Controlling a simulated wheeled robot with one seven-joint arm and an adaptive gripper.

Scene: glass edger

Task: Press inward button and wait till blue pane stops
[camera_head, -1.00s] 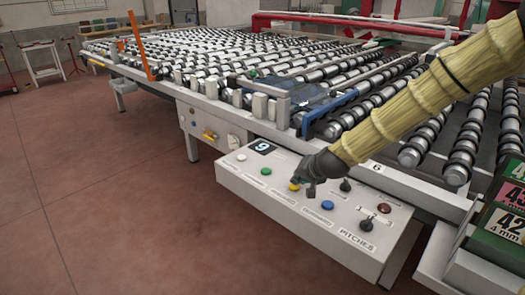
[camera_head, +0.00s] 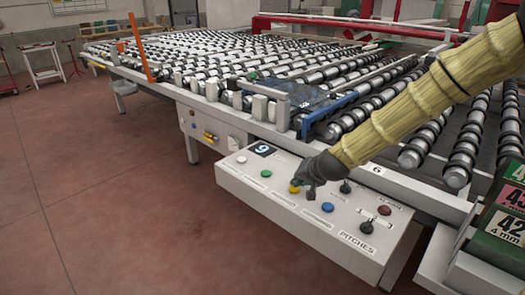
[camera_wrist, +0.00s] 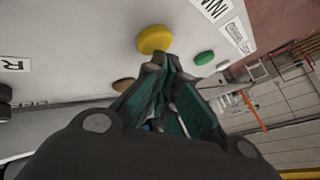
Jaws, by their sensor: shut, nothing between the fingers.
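My gripper (camera_head: 303,186) is shut and empty, pointing down at the control panel (camera_head: 240,184). Its fingertips are at the yellow button (camera_head: 294,189), whose label I cannot read clearly. In the wrist view the closed fingertips (camera_wrist: 157,62) overlap the lower edge of the yellow button (camera_wrist: 154,39); I cannot tell whether they press it. A green button (camera_head: 266,174) lies to the left and a blue button (camera_head: 327,207) to the right. The dark blue glass pane (camera_head: 308,97) lies on the rollers behind the panel, beside a blue bar (camera_head: 326,115).
The panel also has a white button (camera_head: 241,159), a red button (camera_head: 384,210) and black knobs (camera_head: 366,226). The roller table (camera_head: 215,55) fills the space behind. Numbered green racks (camera_head: 495,225) stand at the right. The floor at left is clear.

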